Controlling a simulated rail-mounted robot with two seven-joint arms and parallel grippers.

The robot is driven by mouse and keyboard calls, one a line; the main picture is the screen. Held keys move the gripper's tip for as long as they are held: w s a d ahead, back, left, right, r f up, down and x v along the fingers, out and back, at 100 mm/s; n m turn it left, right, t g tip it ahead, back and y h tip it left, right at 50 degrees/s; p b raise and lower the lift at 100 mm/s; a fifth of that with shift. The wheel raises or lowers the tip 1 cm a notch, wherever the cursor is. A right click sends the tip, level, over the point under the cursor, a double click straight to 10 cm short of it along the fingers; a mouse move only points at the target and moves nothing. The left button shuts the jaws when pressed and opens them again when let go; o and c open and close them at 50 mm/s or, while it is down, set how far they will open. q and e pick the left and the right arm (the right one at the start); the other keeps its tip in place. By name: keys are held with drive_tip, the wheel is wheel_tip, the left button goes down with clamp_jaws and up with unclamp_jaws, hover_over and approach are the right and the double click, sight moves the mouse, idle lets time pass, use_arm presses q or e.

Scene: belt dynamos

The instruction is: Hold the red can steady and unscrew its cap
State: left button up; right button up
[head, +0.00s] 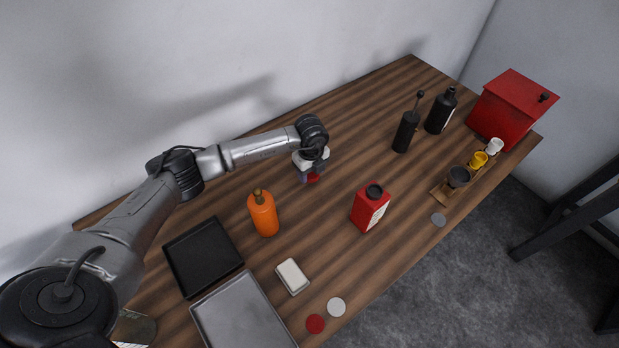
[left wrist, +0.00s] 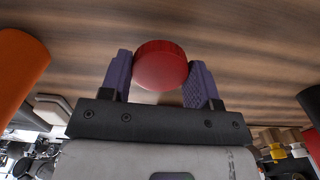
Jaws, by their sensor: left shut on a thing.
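The red can (head: 364,212) stands upright on the wooden table, with a black cap (head: 375,190) on top and a white label on its side. My left gripper (head: 311,174) is behind and left of the can, apart from it. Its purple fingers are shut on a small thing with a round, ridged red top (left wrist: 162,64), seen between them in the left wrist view. The lower part of that thing is mostly hidden, and I cannot tell whether it touches the table. My right gripper is not in view.
An orange bottle (head: 263,215) stands left of the can. A black tray (head: 203,257), a grey tray (head: 240,315) and a white block (head: 292,276) lie nearer. Black bottles (head: 440,111), a red box (head: 510,105) and small cups (head: 479,160) stand right. Table around the can is clear.

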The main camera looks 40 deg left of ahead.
sight(309, 178)
use_arm(q)
drive_tip(key=shift+a+f, duration=0.25)
drive_tip(key=shift+a, duration=0.1)
drive_tip(key=shift+f, duration=2)
drive_tip(key=o, duration=1)
drive_tip(key=shift+f, duration=0.1)
drive_tip(key=shift+r, duration=0.25)
wheel_tip(309, 178, up, 12)
drive_tip(key=shift+f, duration=0.1)
